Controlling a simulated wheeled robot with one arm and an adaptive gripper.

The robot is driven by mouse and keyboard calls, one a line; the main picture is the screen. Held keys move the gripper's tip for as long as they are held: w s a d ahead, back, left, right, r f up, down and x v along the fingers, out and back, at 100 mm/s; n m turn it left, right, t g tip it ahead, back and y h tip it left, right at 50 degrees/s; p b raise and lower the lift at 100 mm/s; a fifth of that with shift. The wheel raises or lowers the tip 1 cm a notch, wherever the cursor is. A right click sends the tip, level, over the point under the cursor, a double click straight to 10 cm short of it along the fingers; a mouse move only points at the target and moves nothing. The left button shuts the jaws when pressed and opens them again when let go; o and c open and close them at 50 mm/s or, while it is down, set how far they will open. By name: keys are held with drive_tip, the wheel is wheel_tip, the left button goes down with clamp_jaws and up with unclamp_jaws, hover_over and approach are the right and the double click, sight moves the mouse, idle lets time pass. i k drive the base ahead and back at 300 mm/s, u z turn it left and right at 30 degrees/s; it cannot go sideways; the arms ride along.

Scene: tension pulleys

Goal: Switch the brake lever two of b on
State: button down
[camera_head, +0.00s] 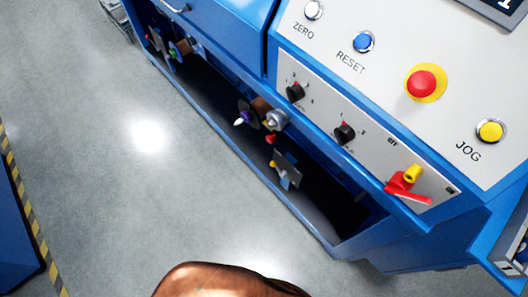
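A red lever (402,187) with a yellow knob (413,173) is mounted on the light front strip of the blue console, at the lower right. Small labels stand above it and to its right; the one above seems to read OFF. In the open bay below the console are small mechanisms with pulley-like parts (276,121), a small red part (271,139) and a dark plate (287,168). I cannot tell which part is brake lever two of b, nor its setting. My gripper is not in view.
The sloped panel holds a white ZERO button (314,9), a blue RESET button (364,41), a red stop button (421,84) and a yellow JOG button (490,131). Two black knobs (344,133) (295,93) share the strip. Grey floor (140,190) is open at left.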

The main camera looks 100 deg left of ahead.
sight(283, 173)
drive_tip(key=u, duration=5.65)
drive_tip(key=k, duration=0.65)
drive_tip(key=z, duration=0.4)
drive_tip(key=i, duration=0.5)
